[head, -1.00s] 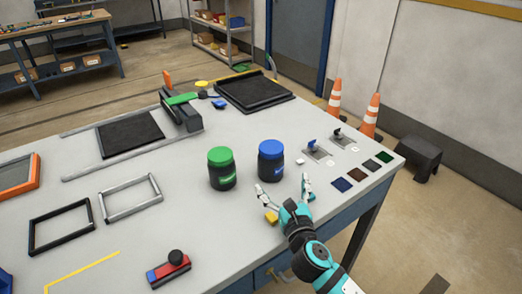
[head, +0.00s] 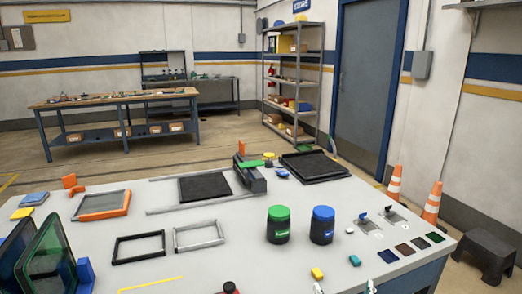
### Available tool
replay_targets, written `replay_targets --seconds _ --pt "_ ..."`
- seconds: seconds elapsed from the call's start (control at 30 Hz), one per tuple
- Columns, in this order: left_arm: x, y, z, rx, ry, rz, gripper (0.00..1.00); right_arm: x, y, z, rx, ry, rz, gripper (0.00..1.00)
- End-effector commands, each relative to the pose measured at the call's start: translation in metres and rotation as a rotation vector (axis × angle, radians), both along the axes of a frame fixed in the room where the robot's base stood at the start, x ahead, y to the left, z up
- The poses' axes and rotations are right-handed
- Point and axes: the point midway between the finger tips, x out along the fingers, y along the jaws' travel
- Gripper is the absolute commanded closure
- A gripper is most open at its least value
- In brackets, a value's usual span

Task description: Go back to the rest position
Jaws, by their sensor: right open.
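Only the fingertips of my right gripper (head: 345,288) show, at the bottom edge of the head view. They are spread apart, with nothing seen between them; the rest of that arm is out of the picture. The tips are just in front of a small yellow block (head: 317,273) and a small teal block (head: 355,260) on the worktable (head: 220,268). My left gripper is not in view.
A green-lidded jar (head: 278,225) and a blue-lidded jar (head: 322,226) stand behind the blocks. Empty frames (head: 138,247) lie left of them. Green panels (head: 50,255) stand at the left edge. Traffic cones (head: 431,204) and a dark stool (head: 484,256) stand right of the table.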

Motion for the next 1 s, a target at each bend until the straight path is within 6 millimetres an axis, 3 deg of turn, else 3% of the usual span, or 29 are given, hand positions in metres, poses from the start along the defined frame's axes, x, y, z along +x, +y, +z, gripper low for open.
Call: replay_targets --seconds 0.37,0.57,0.67,0.9,1.0 --pt "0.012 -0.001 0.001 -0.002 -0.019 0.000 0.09 -0.028 -0.020 -0.026 0.440 0.100 -0.133 0.00" --pt "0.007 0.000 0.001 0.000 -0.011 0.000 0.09 -0.060 -0.034 -0.054 0.836 0.178 -0.288 0.00" --pt "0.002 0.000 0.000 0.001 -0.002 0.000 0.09 -0.085 -0.040 -0.072 1.091 0.222 -0.410 0.00" --pt "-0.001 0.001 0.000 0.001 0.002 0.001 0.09 -0.177 -0.039 -0.121 1.819 0.287 -0.907 0.00" --pt "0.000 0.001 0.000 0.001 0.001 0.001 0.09 -0.208 -0.034 -0.132 2.004 0.278 -1.095 0.00"
